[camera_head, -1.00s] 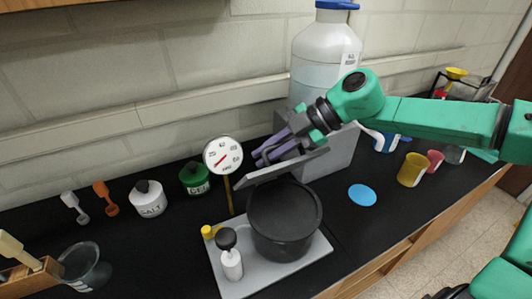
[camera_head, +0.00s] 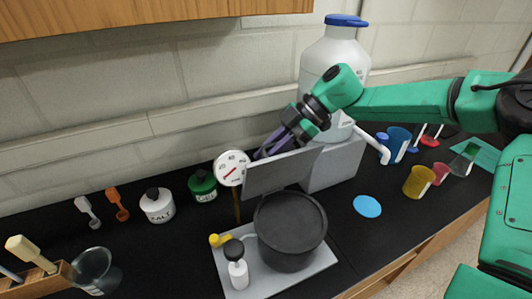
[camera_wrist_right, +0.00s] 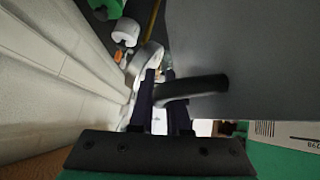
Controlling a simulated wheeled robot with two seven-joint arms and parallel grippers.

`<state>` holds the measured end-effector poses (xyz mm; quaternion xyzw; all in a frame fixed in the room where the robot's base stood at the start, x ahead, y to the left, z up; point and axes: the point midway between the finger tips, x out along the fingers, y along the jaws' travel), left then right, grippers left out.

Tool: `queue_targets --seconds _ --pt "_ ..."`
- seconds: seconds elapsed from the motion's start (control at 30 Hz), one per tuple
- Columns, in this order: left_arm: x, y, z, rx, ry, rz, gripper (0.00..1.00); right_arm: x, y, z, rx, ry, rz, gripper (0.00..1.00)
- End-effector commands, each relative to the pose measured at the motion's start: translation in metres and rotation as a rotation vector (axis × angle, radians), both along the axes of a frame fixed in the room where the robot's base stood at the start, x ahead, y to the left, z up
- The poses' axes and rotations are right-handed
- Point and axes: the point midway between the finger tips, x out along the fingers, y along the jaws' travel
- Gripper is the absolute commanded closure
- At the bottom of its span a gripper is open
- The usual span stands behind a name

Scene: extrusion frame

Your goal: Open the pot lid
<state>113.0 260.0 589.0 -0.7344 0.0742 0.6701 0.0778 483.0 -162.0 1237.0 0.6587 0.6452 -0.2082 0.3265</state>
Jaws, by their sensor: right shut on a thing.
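The dark grey pot (camera_head: 290,245) stands on a light grey base plate (camera_head: 322,262), and its round top faces up. The lid (camera_head: 282,172) is a flat grey panel standing nearly upright behind the pot, its broad face toward the pot. My right gripper (camera_head: 268,150) is at the lid's upper back side, its purple fingers partly hidden by the panel. In the right wrist view the fingers (camera_wrist_right: 163,95) are shut on a dark bar handle (camera_wrist_right: 195,88) that sticks out from the lid's grey face (camera_wrist_right: 270,60). My left gripper is not in view.
A round dial gauge (camera_head: 231,168) stands close to the lid's left edge. A large bottle (camera_head: 328,55) and a grey box (camera_head: 336,163) are behind right. A pump bottle (camera_head: 238,272) stands front left of the pot. Coloured cups, including a yellow one (camera_head: 420,183), stand right.

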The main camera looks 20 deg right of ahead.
Motion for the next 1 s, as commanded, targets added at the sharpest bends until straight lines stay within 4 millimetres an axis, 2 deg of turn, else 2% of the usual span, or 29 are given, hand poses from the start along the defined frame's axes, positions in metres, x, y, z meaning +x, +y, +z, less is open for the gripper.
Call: queue_targets --seconds 0.03,0.07,0.47,0.67,1.0 --pt "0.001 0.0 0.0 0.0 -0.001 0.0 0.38 0.0 -0.001 -0.001 -0.003 -0.001 -0.001 0.81" --pt "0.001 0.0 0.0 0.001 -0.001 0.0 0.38 0.0 -0.001 -0.001 -0.003 -0.001 -0.001 0.73" --pt "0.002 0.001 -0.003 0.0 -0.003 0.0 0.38 0.0 -0.005 0.003 -0.002 -0.004 -0.001 0.73" --pt "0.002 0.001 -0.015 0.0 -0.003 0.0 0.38 -0.002 -0.028 0.023 -0.002 -0.006 -0.003 0.73" --pt "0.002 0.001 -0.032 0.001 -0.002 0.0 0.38 -0.007 -0.082 0.076 -0.002 -0.005 -0.004 0.73"
